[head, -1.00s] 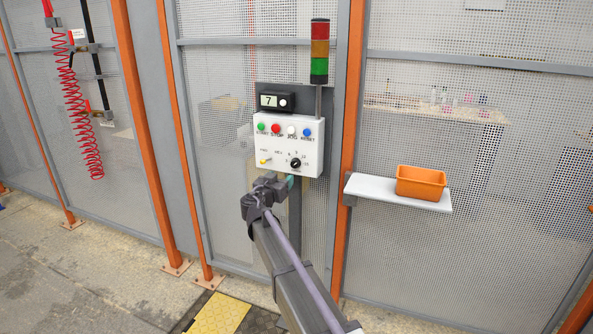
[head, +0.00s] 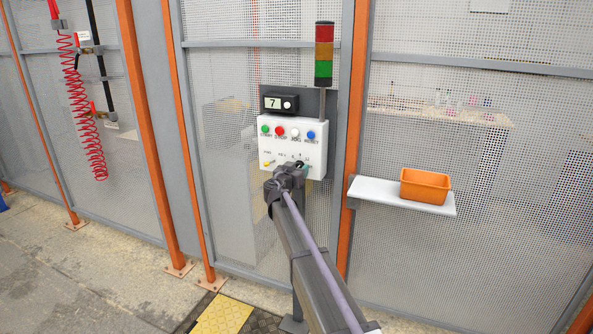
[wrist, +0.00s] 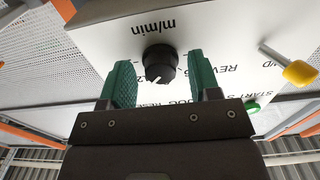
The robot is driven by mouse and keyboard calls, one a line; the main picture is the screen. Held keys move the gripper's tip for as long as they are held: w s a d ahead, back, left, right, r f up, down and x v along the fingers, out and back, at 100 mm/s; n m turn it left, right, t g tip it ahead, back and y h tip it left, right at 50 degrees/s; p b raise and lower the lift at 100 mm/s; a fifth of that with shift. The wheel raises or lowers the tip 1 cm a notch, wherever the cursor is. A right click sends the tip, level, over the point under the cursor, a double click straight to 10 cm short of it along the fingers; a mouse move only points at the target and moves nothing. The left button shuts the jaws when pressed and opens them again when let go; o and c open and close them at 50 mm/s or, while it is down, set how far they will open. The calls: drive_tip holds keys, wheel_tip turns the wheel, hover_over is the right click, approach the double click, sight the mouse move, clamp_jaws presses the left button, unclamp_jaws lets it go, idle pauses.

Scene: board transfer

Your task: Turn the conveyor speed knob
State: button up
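The black speed knob (wrist: 160,60), with a white pointer mark, sits on the white control box, labelled "m/min" in the wrist view, which appears upside down. My gripper (wrist: 161,80) is open, with one green fingertip on each side of the knob. A narrow gap shows between the knob and each finger. In the head view my gripper (head: 299,168) is at the lower right of the control box (head: 279,144) and mostly hides the knob. The small display (head: 274,102) above the box reads 7.
A yellow-tipped lever (wrist: 300,73) is beside the knob on the panel. Green, red, white and blue buttons line the box's upper part. A signal tower (head: 323,56) rises behind it. An orange bin (head: 425,186) stands on a white shelf (head: 375,190) at right.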

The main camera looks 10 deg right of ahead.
drive_tip(key=c, duration=0.8)
drive_tip(key=shift+n, duration=0.3)
drive_tip(key=n, duration=1.7)
drive_tip(key=shift+d+r, duration=0.1)
idle(0.4)
